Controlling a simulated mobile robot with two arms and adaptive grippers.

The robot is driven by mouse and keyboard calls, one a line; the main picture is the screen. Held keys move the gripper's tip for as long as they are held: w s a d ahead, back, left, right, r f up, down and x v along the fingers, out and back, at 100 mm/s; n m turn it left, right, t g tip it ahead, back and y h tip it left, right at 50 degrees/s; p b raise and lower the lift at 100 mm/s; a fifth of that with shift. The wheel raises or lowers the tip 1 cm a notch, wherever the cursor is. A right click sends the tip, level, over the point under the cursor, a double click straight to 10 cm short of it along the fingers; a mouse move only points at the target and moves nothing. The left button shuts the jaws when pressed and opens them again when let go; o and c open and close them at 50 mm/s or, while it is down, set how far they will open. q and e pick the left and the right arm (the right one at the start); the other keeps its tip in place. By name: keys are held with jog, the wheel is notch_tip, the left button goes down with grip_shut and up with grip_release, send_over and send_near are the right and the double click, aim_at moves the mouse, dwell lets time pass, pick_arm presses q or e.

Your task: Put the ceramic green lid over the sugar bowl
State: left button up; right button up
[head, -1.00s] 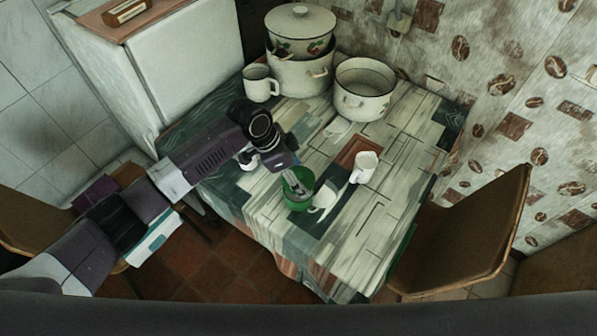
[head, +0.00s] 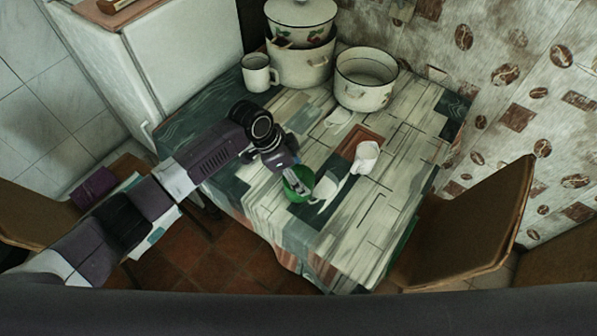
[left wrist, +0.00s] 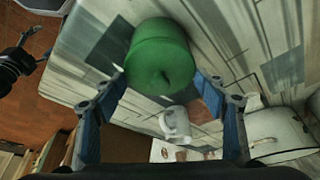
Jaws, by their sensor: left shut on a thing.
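A green ceramic piece (head: 296,186) shows at my left gripper (head: 296,181), near the table's front edge. In the left wrist view the green piece (left wrist: 160,55) is rounded, with a small darker spot near its lower middle. My left gripper is shut on the green lid there, with its blue fingers (left wrist: 160,90) on either side. I cannot tell where the lid ends and whether a green sugar bowl is beneath it. A white handled cup (head: 366,157) stands to the right, apart from the gripper; it also shows in the left wrist view (left wrist: 174,123).
White enamel pots (head: 365,80) and a white mug (head: 257,72) stand at the table's back. A brown chair (head: 470,225) is at the right. The patterned table (head: 340,250) is clear at the front right.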

pick_arm(q)
jog(key=o, duration=1.6)
jog(key=shift+r, duration=0.1)
notch_tip(320, 180, up, 7)
jog(key=p, duration=0.7)
